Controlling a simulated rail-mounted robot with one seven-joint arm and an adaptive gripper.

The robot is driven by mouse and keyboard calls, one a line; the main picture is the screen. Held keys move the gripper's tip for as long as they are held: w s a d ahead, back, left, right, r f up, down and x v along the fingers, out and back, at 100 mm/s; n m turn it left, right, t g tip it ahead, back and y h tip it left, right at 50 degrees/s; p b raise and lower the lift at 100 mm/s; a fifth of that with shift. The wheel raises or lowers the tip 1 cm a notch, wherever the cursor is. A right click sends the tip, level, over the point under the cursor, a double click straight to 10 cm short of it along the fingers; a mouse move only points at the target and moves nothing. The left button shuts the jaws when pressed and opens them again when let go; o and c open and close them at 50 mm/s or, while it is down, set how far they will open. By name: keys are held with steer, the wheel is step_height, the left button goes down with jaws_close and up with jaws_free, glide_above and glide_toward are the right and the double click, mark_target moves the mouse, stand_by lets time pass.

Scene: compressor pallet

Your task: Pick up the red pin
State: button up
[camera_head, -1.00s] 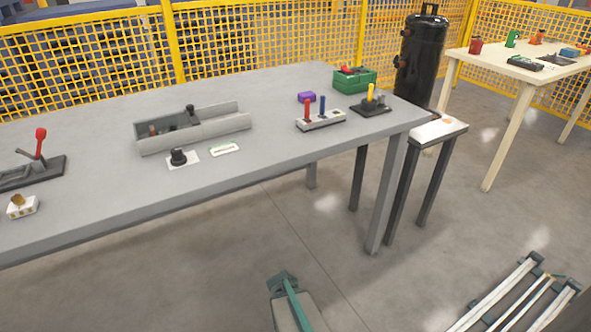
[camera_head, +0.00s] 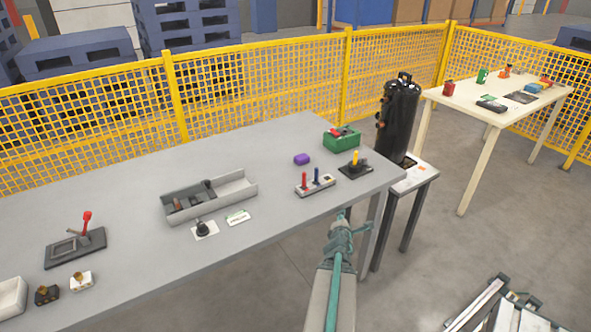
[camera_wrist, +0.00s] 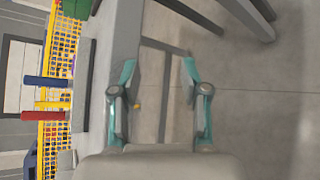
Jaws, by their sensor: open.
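The red pin (camera_head: 304,179) stands upright beside a blue pin (camera_head: 317,175) in a pale holder block (camera_head: 316,188) near the grey table's front edge, toward its right end. In the wrist view, the red pin (camera_wrist: 46,115) shows sideways at the left, with the blue pin (camera_wrist: 46,82) above it. My gripper (camera_head: 342,226) is just off the table's front edge, to the right of and nearer than the holder. In the wrist view my gripper (camera_wrist: 159,70) has its two teal fingers spread apart, with nothing between them.
The grey table (camera_head: 130,200) carries a yellow pin on a black base (camera_head: 356,166), a purple block (camera_head: 302,159), a green box (camera_head: 342,142) and a grey bin (camera_head: 240,189). A black tank (camera_head: 398,120) stands beyond its right end. The front edge lies close to my gripper.

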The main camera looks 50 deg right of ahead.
steer(key=w+r+n+t, duration=0.1)
steer(key=r+n, duration=0.1)
steer(key=w+r+n+t, duration=0.1)
steer(key=r+n+t, duration=0.1)
steer(key=n, duration=0.1)
steer(key=w+r+n+t, duration=0.1)
steer(key=r+n, duration=0.1)
steer(key=r, duration=0.1)
steer(key=shift+w+a+r+n, duration=0.1)
steer(key=shift+w+a+n, duration=0.25)
steer(key=shift+n, duration=0.05)
steer(key=n+t+y, duration=0.3)
steer(key=n+t, duration=0.3)
steer(key=n, duration=0.5)
glide_toward(304, 183)
steer(key=shift+s+d+r, duration=0.1)
steer(key=shift+d+r, duration=0.05)
steer(key=shift+r, duration=0.3)
steer(key=shift+s+d+r, duration=0.1)
steer(key=shift+d+r, duration=0.1)
steer(key=shift+r, duration=0.3)
steer(key=shift+w, duration=0.15)
steer(key=b, duration=0.3)
steer(key=shift+w+d+f, duration=0.15)
steer(key=shift+w+f, duration=0.15)
steer(key=shift+w, duration=0.1)
steer(key=w+b, duration=0.1)
steer(key=b, duration=0.4)
steer(key=shift+d+b, duration=0.3)
steer(key=shift+d, duration=0.05)
